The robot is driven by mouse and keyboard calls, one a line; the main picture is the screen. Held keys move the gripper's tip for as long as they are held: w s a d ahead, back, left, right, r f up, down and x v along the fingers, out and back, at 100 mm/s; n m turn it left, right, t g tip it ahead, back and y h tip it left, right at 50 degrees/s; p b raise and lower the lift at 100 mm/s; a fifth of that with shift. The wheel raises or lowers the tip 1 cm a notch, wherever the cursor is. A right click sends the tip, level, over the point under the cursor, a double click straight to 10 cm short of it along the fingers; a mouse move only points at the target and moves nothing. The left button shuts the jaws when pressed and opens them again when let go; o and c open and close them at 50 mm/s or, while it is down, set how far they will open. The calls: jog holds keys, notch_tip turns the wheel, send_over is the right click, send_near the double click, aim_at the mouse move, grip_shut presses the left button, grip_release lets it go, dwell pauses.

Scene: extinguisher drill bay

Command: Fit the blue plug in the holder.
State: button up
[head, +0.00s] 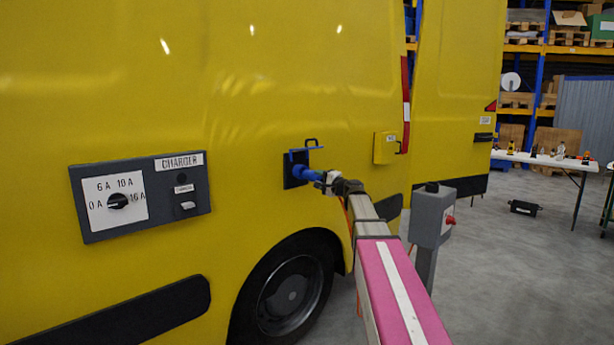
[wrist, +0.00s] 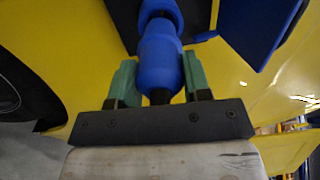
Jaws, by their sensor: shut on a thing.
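The blue plug (head: 309,174) is at the front of my gripper (head: 328,182), by a dark plate with a blue flap (head: 300,157) on the yellow van's side. In the wrist view the plug (wrist: 160,65) sits between the green fingers of my gripper (wrist: 158,82), which are shut on its body. Its front end meets or overlaps a blue collar at the dark plate (wrist: 126,22); I cannot tell how deep it sits. The raised blue flap (wrist: 258,28) is at the right there. No part is clearly marked as the holder; a small yellow box (head: 384,148) hangs right of the plate.
A grey charger panel (head: 140,195) with a dial is on the van at the left. A grey post box (head: 432,215) with a red button stands right of my arm. The van's wheel (head: 290,290) is below. A white table (head: 545,160) is at the far right.

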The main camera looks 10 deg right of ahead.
jog(key=shift+v, duration=1.95)
dwell(0.6)
jog(key=shift+s+a+f+m+t+h, duration=0.25)
jog(key=shift+m+t+h, duration=0.4)
jog(key=shift+m+h, duration=0.8)
jog(key=shift+s+a+f+m+t+h, duration=0.15)
jog(key=shift+s+m+t+h, duration=0.55)
jog(key=shift+h, duration=1.4)
jog(key=shift+a+f+m+t+h, duration=0.15)
jog(key=shift+m+t+h, duration=0.4)
jog(key=shift+m+h, duration=1)
jog(key=shift+s+a+r+h, duration=0.3)
jog(key=shift+r+h, duration=0.1)
jog(key=shift+r, duration=0.15)
